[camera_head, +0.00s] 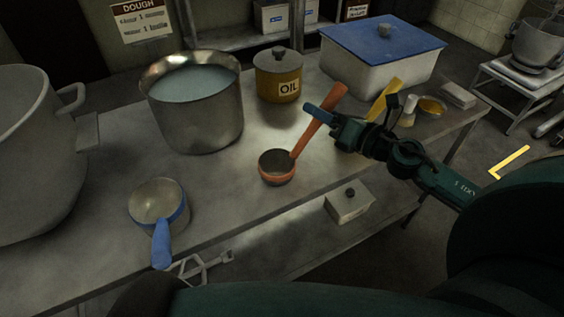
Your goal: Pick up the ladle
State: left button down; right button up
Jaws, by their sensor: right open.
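The ladle (277,169) has a small orange-rimmed bowl resting on the steel table and a long orange handle that leans up to the right. My right gripper (322,118) is open at the ladle's handle. One blue-tipped finger crosses in front of the handle; whether the handle lies between both fingers is hard to tell. My right arm comes in from the right. My left gripper is not in view.
On the table (240,200) stand a large steel pot of liquid (197,120), an oil pot (279,78), a blue-handled pan (158,207) and a blue-lidded white box (383,65). A yellow object (384,99) is beside my right gripper. A big vessel (35,150) fills the left.

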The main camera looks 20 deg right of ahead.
grip_shut()
dwell(0.5)
